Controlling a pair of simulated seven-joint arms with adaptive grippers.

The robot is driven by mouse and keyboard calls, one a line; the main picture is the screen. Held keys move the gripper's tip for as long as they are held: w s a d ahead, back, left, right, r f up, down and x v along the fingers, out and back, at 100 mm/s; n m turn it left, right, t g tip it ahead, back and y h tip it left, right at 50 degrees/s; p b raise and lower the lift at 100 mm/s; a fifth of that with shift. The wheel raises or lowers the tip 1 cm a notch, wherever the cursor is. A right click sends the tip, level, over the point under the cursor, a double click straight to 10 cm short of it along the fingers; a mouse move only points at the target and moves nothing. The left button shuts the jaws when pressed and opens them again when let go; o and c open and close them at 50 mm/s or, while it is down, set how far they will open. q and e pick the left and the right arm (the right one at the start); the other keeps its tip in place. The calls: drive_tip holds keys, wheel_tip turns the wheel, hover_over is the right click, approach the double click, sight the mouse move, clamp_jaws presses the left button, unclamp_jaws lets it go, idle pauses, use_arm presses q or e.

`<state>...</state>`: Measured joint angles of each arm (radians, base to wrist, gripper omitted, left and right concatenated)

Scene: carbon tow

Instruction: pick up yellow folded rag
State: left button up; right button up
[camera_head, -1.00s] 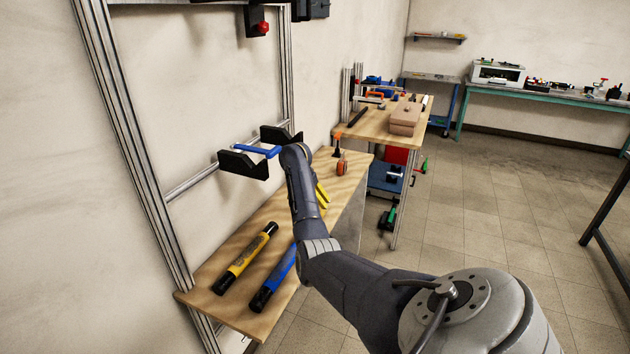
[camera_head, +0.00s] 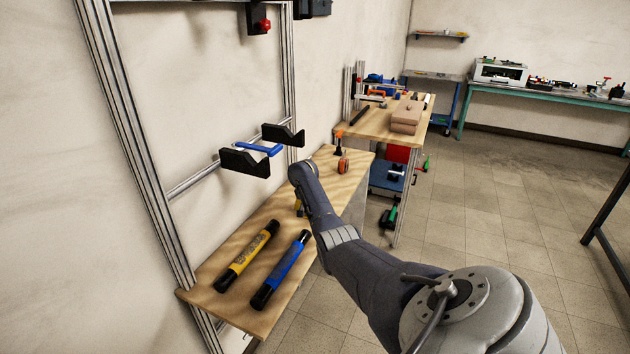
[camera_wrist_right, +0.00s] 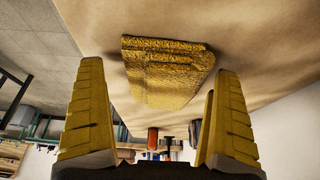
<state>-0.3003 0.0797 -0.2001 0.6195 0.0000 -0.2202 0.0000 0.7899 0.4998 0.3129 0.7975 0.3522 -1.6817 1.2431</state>
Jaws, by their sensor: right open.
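The yellow folded rag (camera_wrist_right: 168,72) lies on the wooden surface (camera_wrist_right: 270,35) in the right wrist view, which looks upside down. It is a thick, layered, rough-textured bundle. My right gripper (camera_wrist_right: 160,78) is open, with a yellow ribbed finger on each side of the picture. The rag shows between and beyond the fingertips, and no contact is visible. In the head view my right arm reaches over the wooden bench and hides most of that spot. A small yellow bit shows beside the arm there; I cannot tell whether it is finger or rag. My left gripper is not in view.
A yellow tube (camera_head: 247,257) and a blue tube (camera_head: 281,270), both black-ended, lie on the near bench (camera_head: 205,280). An orange roll (camera_head: 343,165) stands further along it. Black brackets (camera_head: 245,162) with a blue rod (camera_head: 260,149) project above the bench from the metal frame.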

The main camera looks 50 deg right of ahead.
drive_tip(key=shift+f, duration=0.15)
drive_tip(key=c, duration=1.1)
